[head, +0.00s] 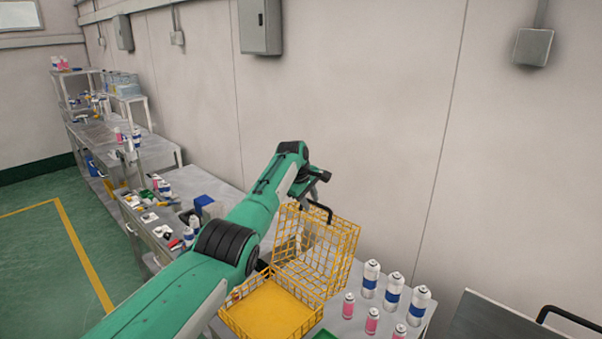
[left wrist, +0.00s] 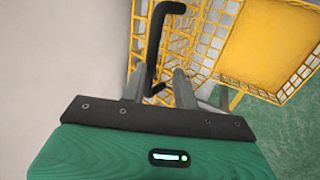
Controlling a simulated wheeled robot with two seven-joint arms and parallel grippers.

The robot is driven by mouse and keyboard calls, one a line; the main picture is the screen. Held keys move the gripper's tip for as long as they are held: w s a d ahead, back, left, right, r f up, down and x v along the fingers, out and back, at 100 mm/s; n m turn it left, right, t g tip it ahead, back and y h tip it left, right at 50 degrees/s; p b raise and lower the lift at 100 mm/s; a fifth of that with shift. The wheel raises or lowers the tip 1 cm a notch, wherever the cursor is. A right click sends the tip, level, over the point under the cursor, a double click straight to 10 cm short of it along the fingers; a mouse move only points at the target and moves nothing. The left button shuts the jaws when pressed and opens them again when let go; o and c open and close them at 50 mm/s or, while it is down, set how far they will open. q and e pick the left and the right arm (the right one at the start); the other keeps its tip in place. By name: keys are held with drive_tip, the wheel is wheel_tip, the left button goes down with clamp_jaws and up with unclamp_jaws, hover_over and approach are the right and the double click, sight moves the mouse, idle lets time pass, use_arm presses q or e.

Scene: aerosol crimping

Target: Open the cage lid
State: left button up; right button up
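The yellow wire cage has a base (head: 232,322) with a solid yellow floor on the bench. Its wire lid (head: 345,240) stands raised, steeply tilted up at the back edge of the base. A black bar handle (head: 322,208) is on the lid; the handle also shows in the left wrist view (left wrist: 153,45). My left gripper (left wrist: 160,82) is at the handle, its two fingers apart with the lower part of the handle between them. A gap shows beside the bar, so the fingers are not clamped on it. My right gripper is out of view.
White-and-blue cans (head: 392,293) and pink cans (head: 348,306) stand right of the cage. A grey panel (head: 490,320) lies at the lower right. The wall (head: 380,130) is close behind the lid. More bottles and small items crowd the bench (head: 190,182) at left.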

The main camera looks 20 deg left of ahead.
use_arm(q)
drive_tip(key=b+v, duration=0.4)
drive_tip(key=v, duration=0.6)
drive_tip(key=shift+s+r, duration=0.2)
drive_tip(key=shift+r, duration=0.15)
drive_tip(key=shift+f, duration=0.15)
